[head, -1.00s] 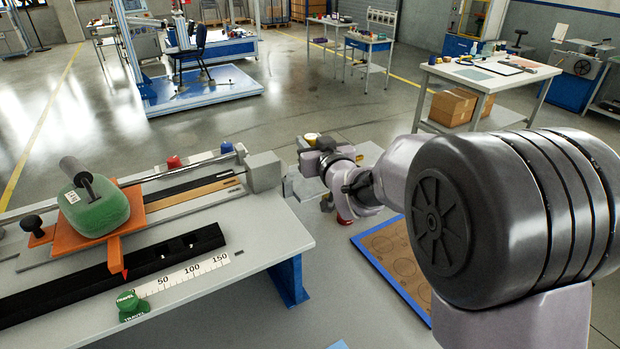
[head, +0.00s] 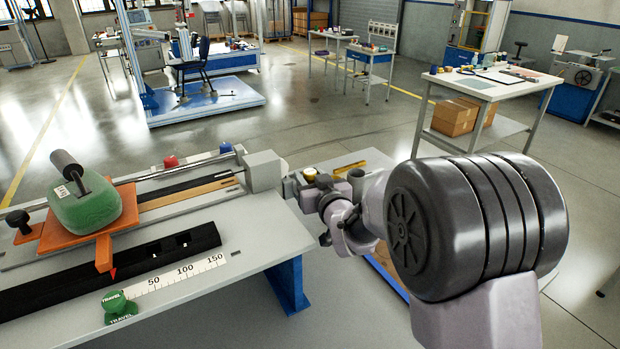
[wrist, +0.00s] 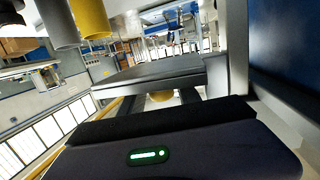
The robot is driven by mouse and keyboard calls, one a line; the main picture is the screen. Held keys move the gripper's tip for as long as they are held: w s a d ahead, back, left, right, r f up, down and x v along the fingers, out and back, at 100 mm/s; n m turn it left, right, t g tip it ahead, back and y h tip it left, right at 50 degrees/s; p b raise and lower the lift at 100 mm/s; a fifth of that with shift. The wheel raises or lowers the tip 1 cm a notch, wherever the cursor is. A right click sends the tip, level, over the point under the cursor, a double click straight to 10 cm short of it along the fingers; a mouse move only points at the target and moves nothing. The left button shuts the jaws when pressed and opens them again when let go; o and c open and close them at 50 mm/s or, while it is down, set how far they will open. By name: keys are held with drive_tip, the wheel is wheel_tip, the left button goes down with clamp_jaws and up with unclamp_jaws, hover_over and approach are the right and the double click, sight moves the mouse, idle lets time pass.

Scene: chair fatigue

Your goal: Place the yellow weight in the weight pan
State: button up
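The yellow weight (head: 310,175) shows as a small yellow top at my gripper (head: 316,183), left of my forearm in the head view. It moves with the gripper. In the wrist view, a bit of the yellow weight (wrist: 162,96) shows between the dark finger bars of my gripper (wrist: 160,92), which looks shut on it. Most of the weight is hidden by the gripper. I cannot make out the weight pan for certain in either view.
A grey block (head: 264,171) ends the rail bench at left. A green cushion (head: 85,206) sits on an orange carriage (head: 75,238). A grey cylinder (head: 356,180) and yellow bar (head: 349,167) stand behind the gripper. A yellow cylinder (wrist: 90,18) hangs into the wrist view's top left.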

drive_tip(key=shift+o, duration=0.6)
drive_tip(key=shift+r, duration=0.1)
drive_tip(key=shift+r+p, duration=0.2)
drive_tip(key=shift+p, duration=0.1)
drive_tip(key=s+d+r+m+g+h+p, duration=0.1)
drive_tip(key=s+d+r+m+g+h, duration=0.15)
drive_tip(key=s+d, duration=0.6)
drive_tip(key=s+d+r+m+g+h, duration=0.1)
drive_tip(key=s+d+r+m+h, duration=0.15)
drive_tip(key=s+d, duration=0.6)
drive_tip(key=s+a+f+m+g, duration=0.1)
drive_tip(key=s+m+g, duration=0.3)
drive_tip(key=s, duration=2)
drive_tip(key=shift+a+f+g+y, duration=0.35)
drive_tip(key=shift+f+g, duration=0.15)
drive_tip(key=shift+g, duration=0.35)
